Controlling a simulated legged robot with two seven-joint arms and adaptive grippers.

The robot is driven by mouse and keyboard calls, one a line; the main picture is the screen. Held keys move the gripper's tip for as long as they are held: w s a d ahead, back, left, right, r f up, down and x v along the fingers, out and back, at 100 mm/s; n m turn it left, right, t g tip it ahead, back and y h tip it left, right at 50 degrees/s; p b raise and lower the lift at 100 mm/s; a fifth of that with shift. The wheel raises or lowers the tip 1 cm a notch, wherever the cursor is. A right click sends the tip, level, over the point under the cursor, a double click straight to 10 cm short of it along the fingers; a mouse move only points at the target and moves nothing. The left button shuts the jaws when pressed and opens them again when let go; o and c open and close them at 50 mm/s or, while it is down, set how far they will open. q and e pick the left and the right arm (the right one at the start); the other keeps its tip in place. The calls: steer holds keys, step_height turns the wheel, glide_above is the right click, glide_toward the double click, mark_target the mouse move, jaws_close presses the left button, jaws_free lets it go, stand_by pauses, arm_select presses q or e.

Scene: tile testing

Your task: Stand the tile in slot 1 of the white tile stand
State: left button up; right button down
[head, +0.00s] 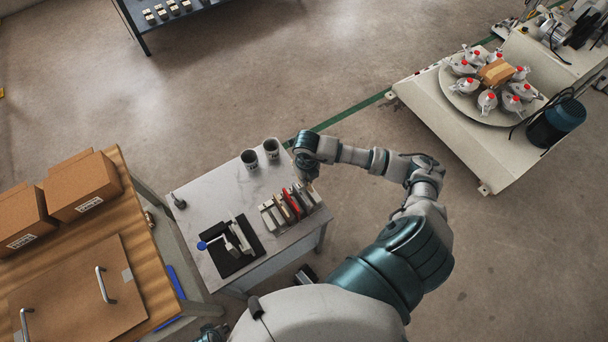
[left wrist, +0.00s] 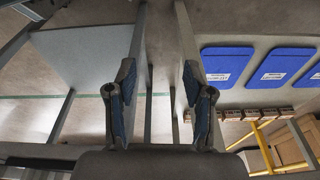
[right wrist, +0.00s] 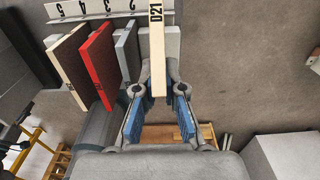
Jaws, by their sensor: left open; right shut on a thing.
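The white tile stand (right wrist: 172,42) shows in the right wrist view, with numbers 5 to 2 readable along its edge. It also shows in the head view on the small table. A cream tile (right wrist: 157,50) marked D21 is between the fingertips of my right gripper (right wrist: 158,88), which is shut on it. The tile covers the place beside number 2, where no number can be read; I cannot tell whether it is seated. In the head view my right gripper (head: 305,172) is at the stand's right end. My left gripper (left wrist: 161,105) is open and empty, away from the stand.
A red tile (right wrist: 100,62), a grey tile (right wrist: 127,55) and a dark tile with a pale edge (right wrist: 70,68) stand left of the held tile. Two grey cups (head: 250,160) and a black mat (head: 225,262) with tools share the table (head: 205,205).

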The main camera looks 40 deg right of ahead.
mark_target(310, 187)
steer(key=shift+s, duration=0.45)
steer(key=shift+s+a+p, duration=0.15)
steer(key=shift+s+p, duration=0.15)
steer(key=shift+s, duration=0.35)
steer(key=shift+f, duration=0.25)
steer(key=shift+w+f+b, duration=0.1)
steer(key=shift+f+b, duration=0.4)
steer(key=shift+f, duration=0.35)
steer(key=shift+f+b, duration=0.4)
steer(key=shift+b, duration=0.1)
steer(key=shift+f, duration=0.1)
arm_select(q)
step_height(310, 187, up, 4)
steer(key=shift+a+f, duration=0.1)
steer(key=shift+a, duration=0.05)
arm_select(e)
steer(key=shift+s+a, duration=0.1)
steer(key=shift+s, duration=0.1)
arm_select(q)
steer(key=shift+s, duration=0.15)
arm_select(e)
steer(key=shift+f, duration=0.15)
